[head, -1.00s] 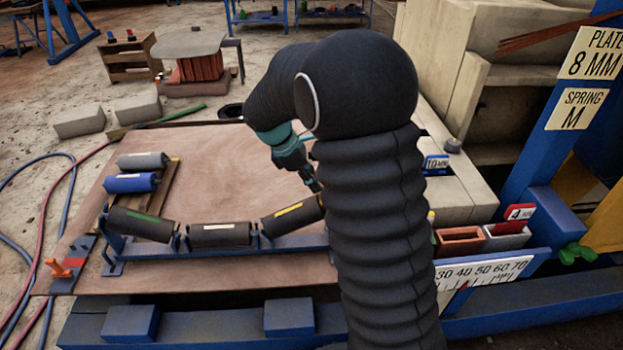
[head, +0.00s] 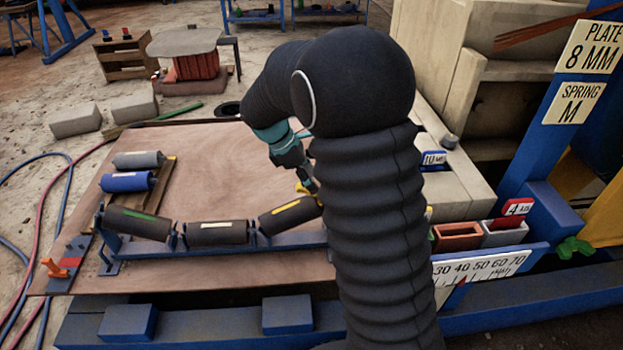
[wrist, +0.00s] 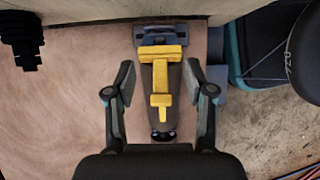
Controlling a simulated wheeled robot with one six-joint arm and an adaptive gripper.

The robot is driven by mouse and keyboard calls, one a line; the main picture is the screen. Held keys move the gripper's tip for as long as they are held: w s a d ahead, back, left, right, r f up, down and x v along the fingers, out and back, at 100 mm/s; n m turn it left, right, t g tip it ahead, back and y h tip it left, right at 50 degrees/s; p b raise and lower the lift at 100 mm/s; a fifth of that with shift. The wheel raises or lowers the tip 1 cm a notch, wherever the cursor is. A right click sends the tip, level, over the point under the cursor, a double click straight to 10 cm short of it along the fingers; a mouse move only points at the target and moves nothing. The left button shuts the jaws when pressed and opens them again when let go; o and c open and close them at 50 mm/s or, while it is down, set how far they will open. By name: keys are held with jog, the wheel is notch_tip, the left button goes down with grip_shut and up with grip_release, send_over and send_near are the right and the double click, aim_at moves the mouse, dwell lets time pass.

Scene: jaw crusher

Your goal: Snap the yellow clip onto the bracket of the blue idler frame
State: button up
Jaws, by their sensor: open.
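The blue idler frame (head: 275,243) stands on the brown board with dark rollers along it. In the wrist view the yellow clip (wrist: 161,53) shows over the right-hand roller (wrist: 172,108), close to the blue bracket (wrist: 163,36) at the frame's end. In the head view, yellow of the clip (head: 302,187) shows beside my fingertips. My gripper (wrist: 159,82) is open, one finger on each side of the clip with gaps between. I cannot tell whether the clip is seated on the bracket. My arm hides the frame's right end in the head view.
Two loose rollers, one grey (head: 138,159) and one blue (head: 127,182), lie at the board's left. An orange-handled part (head: 56,268) is at the left edge. A crusher body and a scale plate (head: 483,270) stand at right. The board's middle is clear.

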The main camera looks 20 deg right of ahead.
jog(key=v, duration=1.1)
jog(key=shift+a+r, duration=0.15)
jog(key=shift+r, duration=0.05)
